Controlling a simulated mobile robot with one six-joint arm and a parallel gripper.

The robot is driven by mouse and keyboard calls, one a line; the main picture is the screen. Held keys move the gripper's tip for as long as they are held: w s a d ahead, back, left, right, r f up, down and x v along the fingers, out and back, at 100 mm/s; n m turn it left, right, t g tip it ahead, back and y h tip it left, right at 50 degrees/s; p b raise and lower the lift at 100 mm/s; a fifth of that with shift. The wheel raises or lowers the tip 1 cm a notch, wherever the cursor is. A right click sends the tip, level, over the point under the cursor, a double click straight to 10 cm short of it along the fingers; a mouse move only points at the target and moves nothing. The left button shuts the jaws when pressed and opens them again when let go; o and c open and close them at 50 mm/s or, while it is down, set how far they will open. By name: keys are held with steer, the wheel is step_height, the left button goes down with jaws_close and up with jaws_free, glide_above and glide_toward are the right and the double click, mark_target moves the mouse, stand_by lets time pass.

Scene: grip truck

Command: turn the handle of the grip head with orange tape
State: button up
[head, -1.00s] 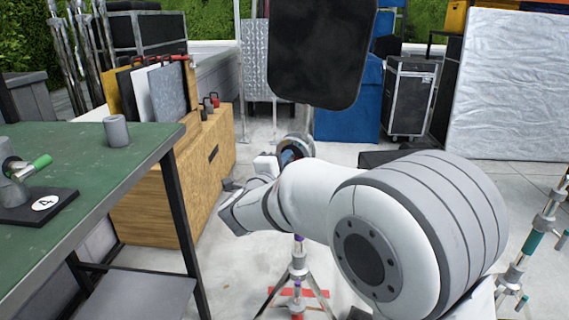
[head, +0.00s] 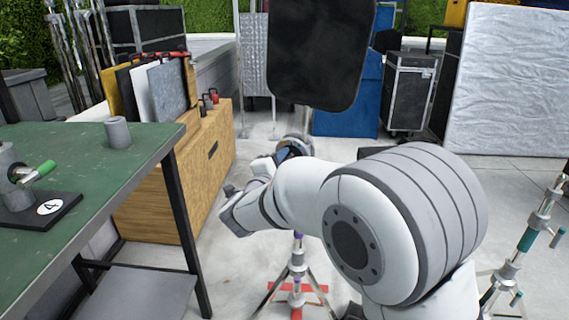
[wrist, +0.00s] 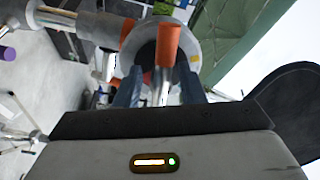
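The grip head (wrist: 131,62) shows in the wrist view as a grey round disc on a metal arm. Its handle, with an orange tape sleeve (wrist: 168,48), points toward me, and its bare metal rod runs down between my fingers. A second orange patch (wrist: 128,32) lies to the left. My gripper (wrist: 160,92) is open, one bluish finger on each side of the rod, with gaps visible beside it. Whether a finger touches the rod cannot be told. In the head view my arm hides most of the grip head and its handle.
A black flag panel (head: 318,55) stands upright beyond my arm. A light stand (head: 298,262) with splayed legs is below it. Another stand (head: 528,240) is at right.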

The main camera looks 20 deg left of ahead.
steer(key=shift+o, duration=0.3)
steer(key=shift+s, duration=0.1)
steer(key=s+p, duration=0.2)
steer(key=s, duration=0.5)
steer(key=shift+s+a, duration=0.3)
steer(key=shift+a, duration=0.1)
steer(key=shift+f, duration=0.1)
